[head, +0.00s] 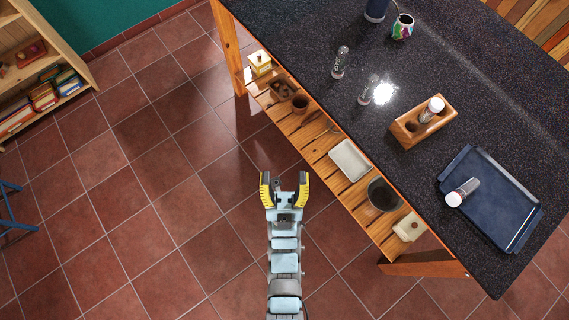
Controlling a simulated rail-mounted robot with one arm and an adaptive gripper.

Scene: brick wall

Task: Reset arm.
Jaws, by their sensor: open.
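My gripper (284,183) is open and empty. Its two yellow-and-grey fingers are spread apart and point toward the top of the picture. It is over the tiled floor, left of the table and its lower shelf, touching nothing. My arm runs straight down from it to the bottom edge of the picture.
A dark speckled table (310,35) fills the upper right. It bears shakers, a wooden holder (408,131), a blue tray (514,235) and a colourful cup (402,27). The slatted lower shelf (325,142) holds dishes. A bookcase (75,55) stands upper left.

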